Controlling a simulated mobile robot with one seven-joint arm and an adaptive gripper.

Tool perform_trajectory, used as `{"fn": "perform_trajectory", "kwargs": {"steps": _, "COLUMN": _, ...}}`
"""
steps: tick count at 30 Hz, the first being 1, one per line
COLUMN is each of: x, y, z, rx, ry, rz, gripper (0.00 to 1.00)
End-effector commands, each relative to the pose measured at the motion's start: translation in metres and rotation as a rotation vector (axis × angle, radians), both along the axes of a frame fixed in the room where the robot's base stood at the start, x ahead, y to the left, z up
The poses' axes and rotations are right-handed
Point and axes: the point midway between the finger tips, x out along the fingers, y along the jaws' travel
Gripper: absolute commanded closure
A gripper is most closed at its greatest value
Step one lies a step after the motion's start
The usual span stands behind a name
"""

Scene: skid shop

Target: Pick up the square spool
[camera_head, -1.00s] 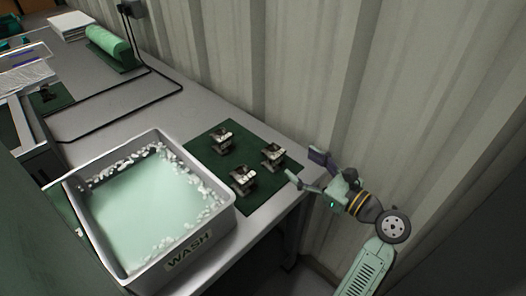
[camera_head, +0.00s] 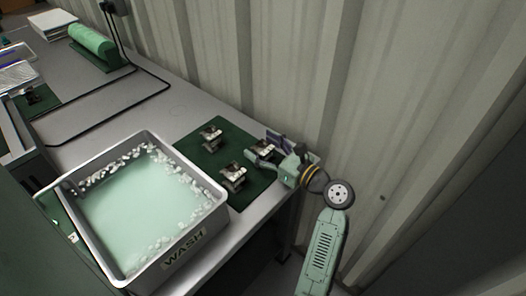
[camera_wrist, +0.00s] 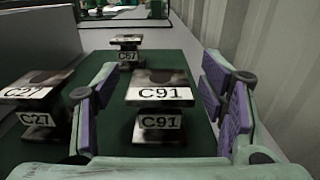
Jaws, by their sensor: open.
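Three dark metal spools with square-looking flanges and white labels stand on a green mat (camera_head: 190,150). In the wrist view they read C91 (camera_wrist: 160,97), C27 (camera_wrist: 35,95) and C67 (camera_wrist: 127,48). The C91 spool is the rightmost in the head view (camera_head: 263,146); C27 (camera_head: 233,176) is nearer the front and C67 (camera_head: 210,138) farther left. I cannot tell which one the task calls the square spool. My gripper (camera_wrist: 158,100) is open, one finger on each side of C91, with no clear contact. In the head view my gripper (camera_head: 266,150) partly hides C91.
A grey WASH bin (camera_head: 185,250) with pale green liquid and foam stands left of the mat. A corrugated wall (camera_head: 300,80) rises close behind the bench (camera_head: 150,105). A green roll (camera_head: 92,42) and a black cable lie farther back.

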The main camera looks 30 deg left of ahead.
Motion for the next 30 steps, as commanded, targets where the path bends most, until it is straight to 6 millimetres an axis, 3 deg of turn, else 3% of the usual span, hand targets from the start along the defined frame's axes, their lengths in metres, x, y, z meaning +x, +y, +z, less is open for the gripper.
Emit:
{"fn": "perform_trajectory", "kwargs": {"steps": 5, "x": 0.0001, "y": 0.0003, "z": -0.0002, "rx": 0.0, "ry": -0.001, "rz": 0.0, "gripper": 0.35}}
{"fn": "perform_trajectory", "kwargs": {"steps": 30, "x": 0.0, "y": 0.0, "z": 0.0001, "rx": 0.0, "ry": -0.001, "rz": 0.0, "gripper": 0.9}}
